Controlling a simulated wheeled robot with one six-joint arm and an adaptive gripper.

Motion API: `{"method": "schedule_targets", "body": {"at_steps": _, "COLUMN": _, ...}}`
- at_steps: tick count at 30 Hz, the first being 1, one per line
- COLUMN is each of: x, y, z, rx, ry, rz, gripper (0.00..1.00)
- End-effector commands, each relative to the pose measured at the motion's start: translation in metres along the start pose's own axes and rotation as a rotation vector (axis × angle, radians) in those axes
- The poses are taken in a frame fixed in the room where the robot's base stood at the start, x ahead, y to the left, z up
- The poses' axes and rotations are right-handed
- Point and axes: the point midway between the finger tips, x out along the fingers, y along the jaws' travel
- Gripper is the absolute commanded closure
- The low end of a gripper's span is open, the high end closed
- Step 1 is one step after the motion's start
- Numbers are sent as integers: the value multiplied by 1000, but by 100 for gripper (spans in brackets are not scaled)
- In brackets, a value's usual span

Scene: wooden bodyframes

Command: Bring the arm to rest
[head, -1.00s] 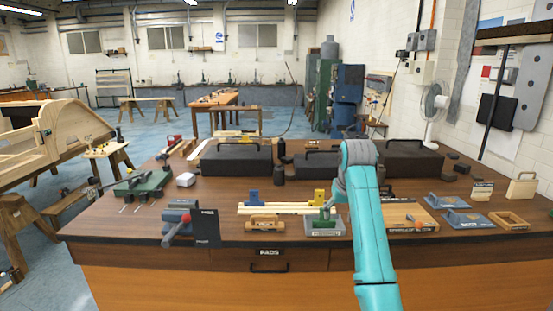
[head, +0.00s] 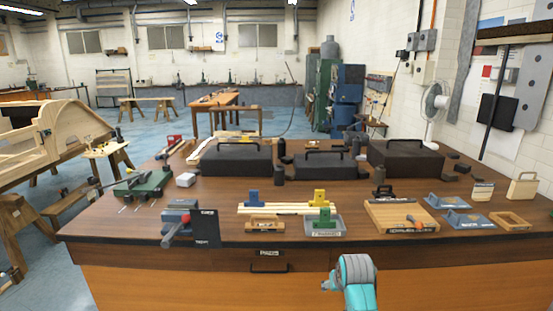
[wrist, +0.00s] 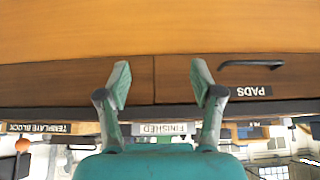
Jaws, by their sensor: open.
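My gripper (wrist: 164,85) shows in the wrist view with its two fingers wide apart and nothing between them. It faces the wooden front of the bench, near the drawer (wrist: 200,78) labelled PADS. In the head view my grey and teal arm is low, in front of the bench front and below the bench top (head: 290,222). The gripper's fingers are not clearly visible in the head view.
On the bench are a grey tray (head: 337,232) with a green block (head: 325,218), a wooden board (head: 385,222), a vise (head: 178,218) and dark toolboxes (head: 237,160). The drawer handle (head: 269,268) juts from the front. A wooden frame (head: 50,140) stands left.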

Motion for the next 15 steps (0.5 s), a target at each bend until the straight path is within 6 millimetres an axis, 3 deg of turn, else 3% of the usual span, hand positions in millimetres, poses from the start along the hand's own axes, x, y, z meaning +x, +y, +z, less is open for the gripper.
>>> {"method": "schedule_targets", "body": {"at_steps": 1, "x": 11, "y": 0, "z": 23, "rx": 0, "ry": 9, "rz": 0, "gripper": 34}}
{"method": "schedule_targets", "body": {"at_steps": 6, "x": 33, "y": 0, "z": 85, "rx": 0, "ry": 65, "rz": 0, "gripper": 34}}
{"method": "schedule_targets", "body": {"at_steps": 15, "x": 45, "y": 0, "z": 192, "rx": 0, "ry": 164, "rz": 0, "gripper": 34}}
